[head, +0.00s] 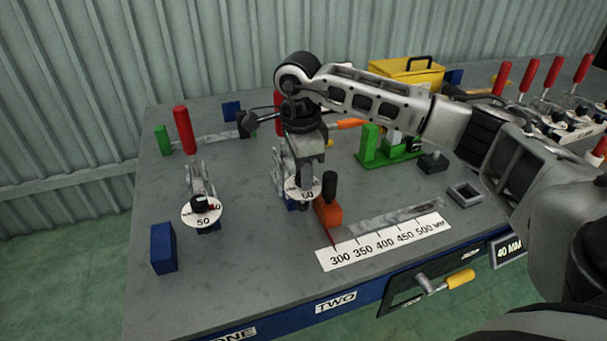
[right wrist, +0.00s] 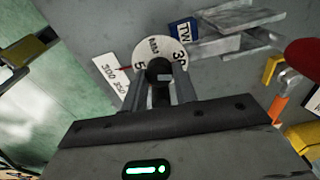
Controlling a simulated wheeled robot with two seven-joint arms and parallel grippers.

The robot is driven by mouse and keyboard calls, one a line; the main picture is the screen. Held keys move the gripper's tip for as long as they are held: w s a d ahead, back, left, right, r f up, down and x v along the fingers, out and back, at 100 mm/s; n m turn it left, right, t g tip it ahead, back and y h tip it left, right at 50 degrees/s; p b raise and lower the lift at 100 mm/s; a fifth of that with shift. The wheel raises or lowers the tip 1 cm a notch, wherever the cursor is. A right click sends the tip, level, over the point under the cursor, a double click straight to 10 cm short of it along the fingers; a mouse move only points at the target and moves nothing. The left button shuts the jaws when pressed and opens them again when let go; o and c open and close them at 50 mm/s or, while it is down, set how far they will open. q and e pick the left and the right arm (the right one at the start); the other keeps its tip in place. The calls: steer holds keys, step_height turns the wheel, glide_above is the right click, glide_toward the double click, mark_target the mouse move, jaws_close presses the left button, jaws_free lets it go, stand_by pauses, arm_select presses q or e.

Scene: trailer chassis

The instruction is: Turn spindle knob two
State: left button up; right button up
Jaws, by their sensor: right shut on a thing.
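Spindle knob two (right wrist: 158,67) is a small black knob at the centre of a white dial disc (right wrist: 148,47) with printed numbers. In the right wrist view it sits between the two fingers of my right gripper (right wrist: 161,80), which is shut on it. In the head view my right gripper (head: 305,176) points down over the same white dial (head: 315,191), in the middle of the bench. The fingers hide the knob there. My left gripper is not in view.
Another dial (head: 203,220) with a black knob and a red-handled clamp (head: 184,130) stand at left. An orange block (head: 328,213) with a black post stands close to the right of my gripper. A white scale (head: 385,243), green fixture (head: 370,147) and yellow box (head: 408,73) lie further right.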

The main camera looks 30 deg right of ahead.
steer(key=shift+n+b, duration=0.35)
steer(key=shift+n, duration=0.95)
steer(key=o, duration=0.7)
step_height(320, 180, up, 16)
steer(key=a, duration=0.1)
steer(key=shift+s+p, duration=0.15)
steer(key=shift+p, duration=0.25)
